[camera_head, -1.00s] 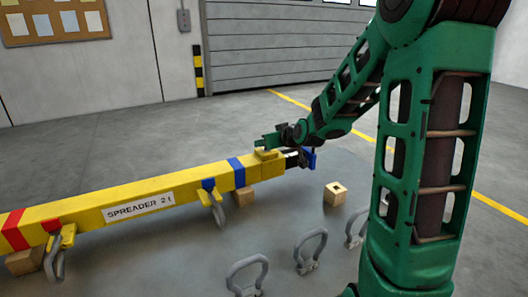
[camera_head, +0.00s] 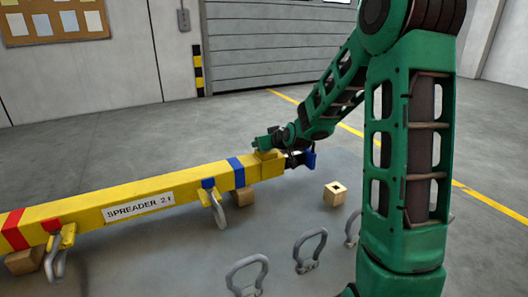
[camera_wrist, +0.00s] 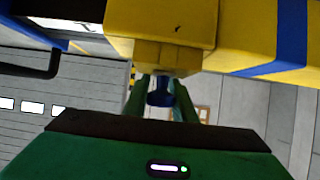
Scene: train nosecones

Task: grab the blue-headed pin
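The blue-headed pin (camera_wrist: 160,92) shows in the wrist view at a small yellow block (camera_wrist: 168,57) on the beam end. The wrist picture appears upside down. My gripper's green fingertips (camera_wrist: 161,101) stand apart, one on each side of the blue head. Whether they touch it is unclear. In the head view my gripper (camera_head: 268,141) is at the top of the right end of the yellow spreader beam (camera_head: 100,197). There the pin head is hidden behind my gripper.
A blue part (camera_head: 310,159) sits at the dark beam end. Loose grey shackles (camera_head: 310,248) and a wooden block (camera_head: 335,194) stand on the grey surface in front.

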